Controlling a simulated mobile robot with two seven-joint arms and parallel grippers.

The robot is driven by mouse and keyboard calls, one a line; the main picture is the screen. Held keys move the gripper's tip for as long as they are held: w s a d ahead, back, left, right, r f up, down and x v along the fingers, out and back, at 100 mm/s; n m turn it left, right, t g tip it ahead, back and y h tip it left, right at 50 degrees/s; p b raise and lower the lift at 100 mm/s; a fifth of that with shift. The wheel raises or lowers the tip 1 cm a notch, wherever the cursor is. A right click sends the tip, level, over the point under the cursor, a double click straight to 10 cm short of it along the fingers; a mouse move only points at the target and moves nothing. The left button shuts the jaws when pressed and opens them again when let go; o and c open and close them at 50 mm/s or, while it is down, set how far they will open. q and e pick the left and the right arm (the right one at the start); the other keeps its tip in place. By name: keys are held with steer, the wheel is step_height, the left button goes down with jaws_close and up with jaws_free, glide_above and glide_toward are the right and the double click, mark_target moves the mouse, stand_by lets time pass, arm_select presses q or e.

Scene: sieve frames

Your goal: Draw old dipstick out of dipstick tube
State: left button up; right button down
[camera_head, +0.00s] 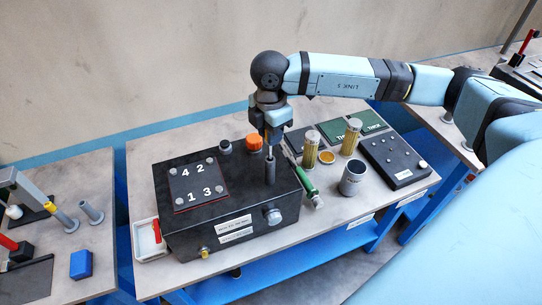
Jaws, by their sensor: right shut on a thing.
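The dipstick tube (270,173) is a grey upright post on top of a black box (240,210), towards its right side. My right gripper (272,143) points straight down just above the tube and is shut. It appears to hold the top of the old dipstick, which is mostly hidden by the fingers and the tube. I cannot tell how deep the dipstick sits in the tube. My left gripper is not in view.
An orange cap (254,142) stands behind the tube. A green-handled tool (308,183) lies right of the box. Two yellowish filters (351,137) and a dark grey cup (352,178) stand farther right. A white tray (146,241) sits at the left.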

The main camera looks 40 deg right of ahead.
steer(key=shift+r+p, duration=0.3)
steer(key=shift+r, duration=1.05)
